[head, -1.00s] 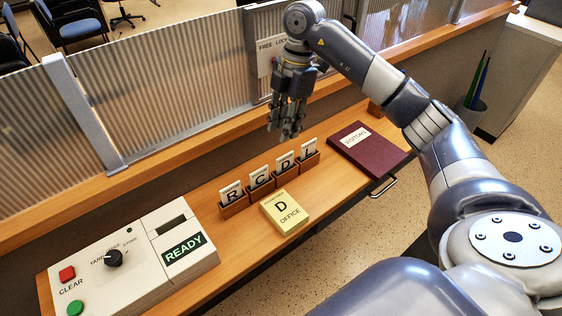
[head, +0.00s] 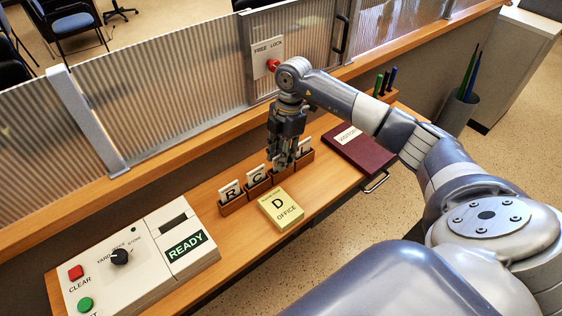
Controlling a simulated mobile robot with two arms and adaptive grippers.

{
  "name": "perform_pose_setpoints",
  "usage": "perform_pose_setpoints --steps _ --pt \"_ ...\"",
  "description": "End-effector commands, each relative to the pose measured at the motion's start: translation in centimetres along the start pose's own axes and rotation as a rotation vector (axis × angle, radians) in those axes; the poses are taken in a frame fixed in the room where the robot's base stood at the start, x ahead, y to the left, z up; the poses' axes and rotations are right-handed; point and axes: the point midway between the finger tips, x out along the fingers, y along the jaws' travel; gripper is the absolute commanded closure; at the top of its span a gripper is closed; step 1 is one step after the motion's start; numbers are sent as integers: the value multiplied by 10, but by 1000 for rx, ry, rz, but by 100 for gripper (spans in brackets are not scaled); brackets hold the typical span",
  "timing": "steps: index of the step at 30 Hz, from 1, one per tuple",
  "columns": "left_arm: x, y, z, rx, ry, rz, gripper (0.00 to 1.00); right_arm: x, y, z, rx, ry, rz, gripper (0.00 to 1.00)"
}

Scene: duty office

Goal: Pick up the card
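White lettered cards stand in a row of small wooden holders on the counter: the R card (head: 231,192), the C card (head: 257,174) and the L card (head: 303,147) show. My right gripper (head: 282,162) points down at the holder between C and L and hides most of it, including the D card seen there before. I cannot tell whether its fingers touch that card or how far apart they are. A yellow pad marked D OFFICE (head: 282,210) lies in front of the holders. My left gripper is not in view.
A white control box (head: 150,270) with a lit READY display stands at the left of the wooden counter (head: 215,241). A maroon visitors book (head: 367,154) lies at the right. Pens (head: 386,80) stand behind it. A ribbed glass screen (head: 170,95) runs along the back.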

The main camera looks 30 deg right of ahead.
Motion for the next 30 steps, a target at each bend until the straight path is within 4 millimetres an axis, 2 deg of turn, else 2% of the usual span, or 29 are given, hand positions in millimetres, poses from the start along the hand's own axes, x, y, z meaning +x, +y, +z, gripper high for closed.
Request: perform_pose_setpoints --steps 5,6,9,22,26,30 --pt "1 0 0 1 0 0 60 0 0 0 -1 0 0 72" --pt "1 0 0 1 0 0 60 0 0 0 -1 0 0 81" --pt "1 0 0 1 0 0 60 0 0 0 -1 0 0 100" --pt "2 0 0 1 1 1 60 -3 1 -1 -1 0 2 100" --pt "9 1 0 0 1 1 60 -19 1 -3 -2 0 5 100" --pt "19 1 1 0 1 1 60 -47 2 -7 -2 -1 7 100"
